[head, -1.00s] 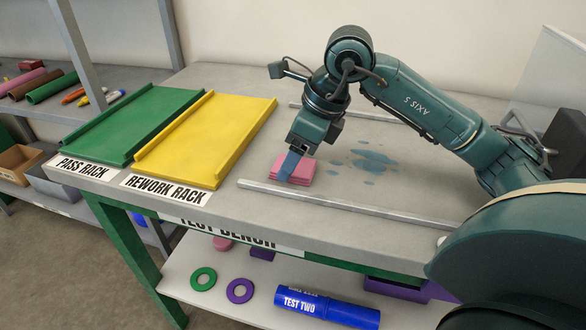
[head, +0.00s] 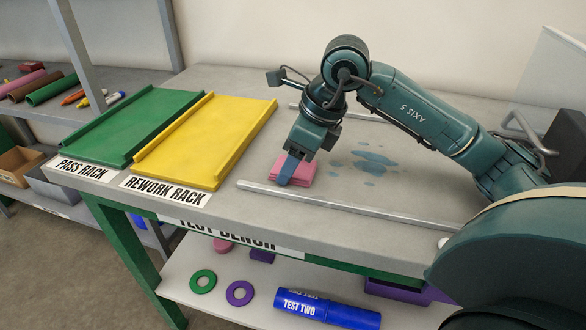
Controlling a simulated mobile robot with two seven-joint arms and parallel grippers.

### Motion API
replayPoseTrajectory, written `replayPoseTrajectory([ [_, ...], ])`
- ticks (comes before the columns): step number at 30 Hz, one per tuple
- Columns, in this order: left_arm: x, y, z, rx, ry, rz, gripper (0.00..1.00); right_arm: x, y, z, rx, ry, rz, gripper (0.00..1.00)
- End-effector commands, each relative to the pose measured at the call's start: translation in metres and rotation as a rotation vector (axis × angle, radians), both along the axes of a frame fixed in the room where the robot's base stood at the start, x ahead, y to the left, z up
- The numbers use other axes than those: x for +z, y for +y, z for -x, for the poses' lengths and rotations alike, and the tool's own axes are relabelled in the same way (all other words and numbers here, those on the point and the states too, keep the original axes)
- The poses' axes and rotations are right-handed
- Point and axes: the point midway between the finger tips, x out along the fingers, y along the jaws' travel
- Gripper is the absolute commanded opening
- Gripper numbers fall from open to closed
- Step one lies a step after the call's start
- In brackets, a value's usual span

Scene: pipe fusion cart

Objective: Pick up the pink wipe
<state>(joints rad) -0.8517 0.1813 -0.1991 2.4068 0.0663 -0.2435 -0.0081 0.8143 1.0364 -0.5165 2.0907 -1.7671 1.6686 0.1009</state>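The pink wipe (head: 304,175) is a small folded stack lying on the grey test bench (head: 420,187), just behind the front metal rail. My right gripper (head: 289,170) points down at it from above. One blue finger shows in front of the wipe's left part and covers some of it. The other finger is hidden, so I cannot tell whether the fingers are closed on the wipe. My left gripper is not in view.
A metal rail (head: 340,203) runs along the bench in front of the wipe. Blue spilled liquid (head: 370,160) lies to the right. The yellow rework rack (head: 215,138) and green pass rack (head: 135,125) are to the left. A blue tube (head: 330,309) lies on the lower shelf.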

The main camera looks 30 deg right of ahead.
Motion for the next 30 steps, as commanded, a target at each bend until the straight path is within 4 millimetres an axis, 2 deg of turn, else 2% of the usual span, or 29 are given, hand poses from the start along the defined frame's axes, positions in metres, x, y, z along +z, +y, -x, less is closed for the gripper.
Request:
replayPoseTrajectory([
  [4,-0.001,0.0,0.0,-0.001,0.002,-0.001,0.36,0.0,0.0,0.0,0.0,0.001,0.001,0.32],
  [13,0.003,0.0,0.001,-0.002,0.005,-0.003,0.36,0.006,0.0,0.0,0.0,0.0,0.0,0.32],
  [17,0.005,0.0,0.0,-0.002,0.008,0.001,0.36,0.028,0.0,-0.001,0.001,-0.005,-0.001,0.32],
  [24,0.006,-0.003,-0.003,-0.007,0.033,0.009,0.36,0.077,0.0,-0.001,0.001,-0.004,-0.002,0.32],
  [30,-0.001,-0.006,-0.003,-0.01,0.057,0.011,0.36,0.1,0.0,0.0,0.001,-0.001,0.0,0.32],
])
